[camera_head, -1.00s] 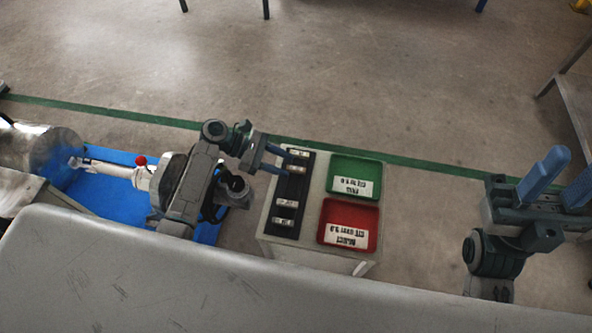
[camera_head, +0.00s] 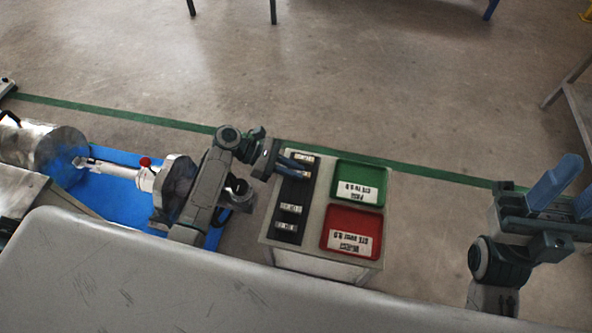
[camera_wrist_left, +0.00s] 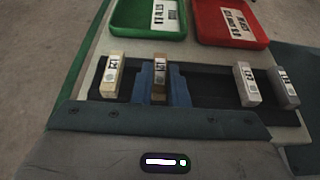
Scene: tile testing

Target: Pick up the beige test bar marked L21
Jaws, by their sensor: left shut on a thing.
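Several small test bars sit across a black rack. In the left wrist view a beige bar (camera_wrist_left: 112,76) is at the left, and a whitish bar (camera_wrist_left: 246,84) and a grey bar (camera_wrist_left: 284,89) are at the right. My left gripper (camera_wrist_left: 160,84) is shut on a tan-brown bar (camera_wrist_left: 159,70) between them, with a blue finger on each side. In the head view my left gripper (camera_head: 294,168) is low over the rack's far half. The bar markings are too small to read, so I cannot tell which is L21. My right gripper (camera_head: 572,190) is open and empty at the right.
The black rack (camera_head: 291,203) lies on a pale stand (camera_head: 266,222). A green tray (camera_head: 371,172) and a red tray (camera_head: 352,212) stand to its right. A cylindrical metal machine (camera_head: 45,147) and a blue surface (camera_head: 110,184) are at the left.

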